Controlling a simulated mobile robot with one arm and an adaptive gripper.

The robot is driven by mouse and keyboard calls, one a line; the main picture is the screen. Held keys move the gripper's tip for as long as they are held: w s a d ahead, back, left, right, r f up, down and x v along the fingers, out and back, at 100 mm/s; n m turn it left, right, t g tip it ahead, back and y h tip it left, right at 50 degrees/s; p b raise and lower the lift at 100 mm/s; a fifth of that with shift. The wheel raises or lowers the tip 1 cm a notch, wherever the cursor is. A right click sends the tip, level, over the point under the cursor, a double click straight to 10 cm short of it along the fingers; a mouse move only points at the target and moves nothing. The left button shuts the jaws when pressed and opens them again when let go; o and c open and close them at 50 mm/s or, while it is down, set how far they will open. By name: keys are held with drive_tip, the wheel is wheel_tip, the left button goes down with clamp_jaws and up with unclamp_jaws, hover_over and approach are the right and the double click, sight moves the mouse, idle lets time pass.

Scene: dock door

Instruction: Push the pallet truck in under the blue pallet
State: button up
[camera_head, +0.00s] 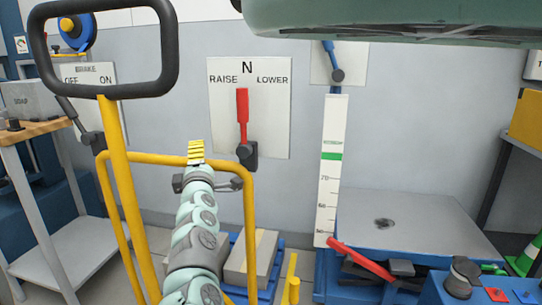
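A yellow pole with a black loop handle (112,95) stands large at the left; it looks like the pallet truck's handle. Its lower end leaves the picture, and any forks are out of view. A yellow tube frame (250,210) stands beside it. The blue pallet (236,240) shows partly low in the middle, behind the frame, with a carton (265,255) on it. My arm reaches up from the bottom to my gripper (203,180), at the frame's top bar. A yellow-black striped piece (196,152) shows just above. Whether the fingers touch or hold the bar is unclear.
A red lever (242,118) is on a RAISE/LOWER wall panel, below N. A brake lever panel (98,78) is at left. A lift table (420,215) with a red lever and a scale (331,170) stand right. A wooden-topped bench (35,130) stands left.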

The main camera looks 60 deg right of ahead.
drive_tip(key=shift+s, duration=0.1)
drive_tip(key=shift+o, duration=0.5)
drive_tip(key=c, duration=1.1)
clamp_jaws()
